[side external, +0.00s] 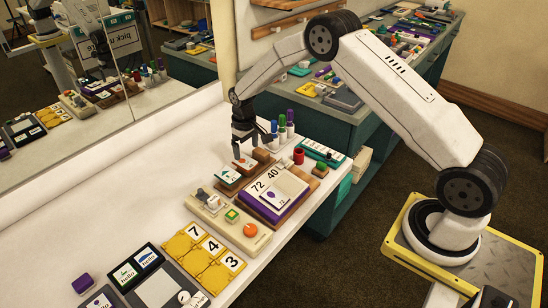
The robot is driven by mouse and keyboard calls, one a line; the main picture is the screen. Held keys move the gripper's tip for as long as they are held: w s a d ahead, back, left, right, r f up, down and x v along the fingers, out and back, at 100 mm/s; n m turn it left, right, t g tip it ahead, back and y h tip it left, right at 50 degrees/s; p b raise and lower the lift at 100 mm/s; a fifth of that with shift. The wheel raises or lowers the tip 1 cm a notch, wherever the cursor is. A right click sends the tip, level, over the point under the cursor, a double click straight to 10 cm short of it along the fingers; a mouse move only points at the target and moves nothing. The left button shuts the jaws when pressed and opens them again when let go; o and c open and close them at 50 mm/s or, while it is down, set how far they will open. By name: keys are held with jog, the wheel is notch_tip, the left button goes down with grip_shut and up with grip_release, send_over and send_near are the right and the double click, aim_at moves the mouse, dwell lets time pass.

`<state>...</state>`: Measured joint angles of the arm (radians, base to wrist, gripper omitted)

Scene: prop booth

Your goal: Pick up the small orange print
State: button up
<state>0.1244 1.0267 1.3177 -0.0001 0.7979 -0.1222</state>
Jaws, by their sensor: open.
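A small white card with an orange print (246,163) lies in a brown stand on the white table, just below my gripper. My gripper (252,149) points down with its jaws open, its fingertips close above the card's far edge. Whether the fingers touch the card cannot be told from this angle. Another white card with a teal print (228,175) leans just left of it.
Several capped markers (282,130) stand right behind my gripper. A brown block (262,155) sits close to its right. A purple-and-white number board (275,195) and a beige panel with buttons (230,215) lie in front. A mirror (100,60) stands along the back.

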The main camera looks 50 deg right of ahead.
aim_at(248, 164)
jog(key=shift+f, duration=0.1)
jog(key=shift+d+f, duration=0.1)
jog(key=shift+f, duration=2.35)
jog(key=shift+f, duration=0.3)
jog(key=c, duration=1)
